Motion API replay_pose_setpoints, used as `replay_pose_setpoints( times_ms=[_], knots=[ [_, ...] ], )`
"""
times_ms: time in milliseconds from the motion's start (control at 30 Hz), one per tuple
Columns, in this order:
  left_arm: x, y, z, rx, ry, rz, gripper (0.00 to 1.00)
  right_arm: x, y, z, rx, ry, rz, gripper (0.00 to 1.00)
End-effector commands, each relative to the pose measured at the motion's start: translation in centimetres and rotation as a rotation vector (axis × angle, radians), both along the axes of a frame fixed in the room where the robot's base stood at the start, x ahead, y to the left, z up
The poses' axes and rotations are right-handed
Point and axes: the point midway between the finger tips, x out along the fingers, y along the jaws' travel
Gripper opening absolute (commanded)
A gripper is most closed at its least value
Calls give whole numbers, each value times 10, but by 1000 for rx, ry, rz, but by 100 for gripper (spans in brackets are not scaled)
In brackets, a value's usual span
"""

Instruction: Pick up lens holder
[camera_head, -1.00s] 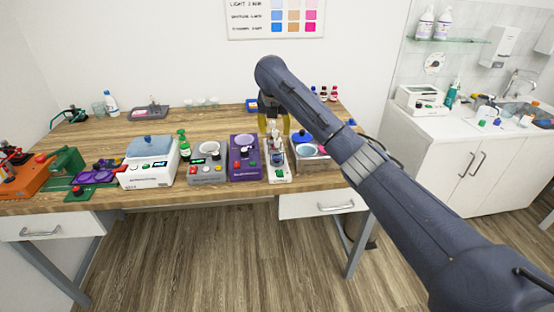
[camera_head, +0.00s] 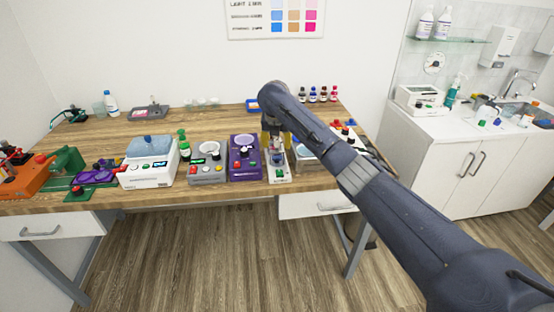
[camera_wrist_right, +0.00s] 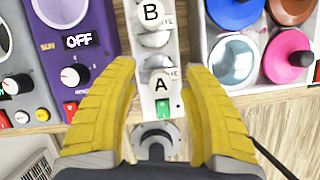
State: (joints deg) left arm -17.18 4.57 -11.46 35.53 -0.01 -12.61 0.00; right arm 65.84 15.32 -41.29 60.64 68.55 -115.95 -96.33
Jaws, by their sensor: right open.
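My right gripper (camera_head: 276,143) is low over a slim white device (camera_head: 279,174) at the right part of the wooden bench. In the right wrist view its yellow fingers (camera_wrist_right: 162,75) are spread apart, with nothing held between them. The white device (camera_wrist_right: 135,40) lies between and beyond the fingertips. It carries round parts marked A (camera_wrist_right: 161,85) and B (camera_wrist_right: 151,13), and a green switch (camera_wrist_right: 162,108). I cannot tell for sure which part is the lens holder. My left gripper is out of view.
A purple device (camera_head: 244,167) stands close on the left. A tray of coloured discs (camera_wrist_right: 230,62) stands close on the right, partly behind my arm in the head view. Several small bottles (camera_head: 323,94) stand at the back.

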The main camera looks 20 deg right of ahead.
Motion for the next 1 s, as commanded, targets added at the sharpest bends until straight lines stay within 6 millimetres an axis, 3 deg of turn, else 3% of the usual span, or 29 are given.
replay_pose_setpoints(
  times_ms=[300, 700, 1000],
  knots=[
    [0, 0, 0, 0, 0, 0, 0, 1, 0, -1, 0, 0, 0, 46],
    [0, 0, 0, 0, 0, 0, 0, 1, -1, -1, 0, 0, 0, 0],
    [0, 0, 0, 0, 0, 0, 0, 0, -1, -1, -1, 0, 0, 0]
  ],
)
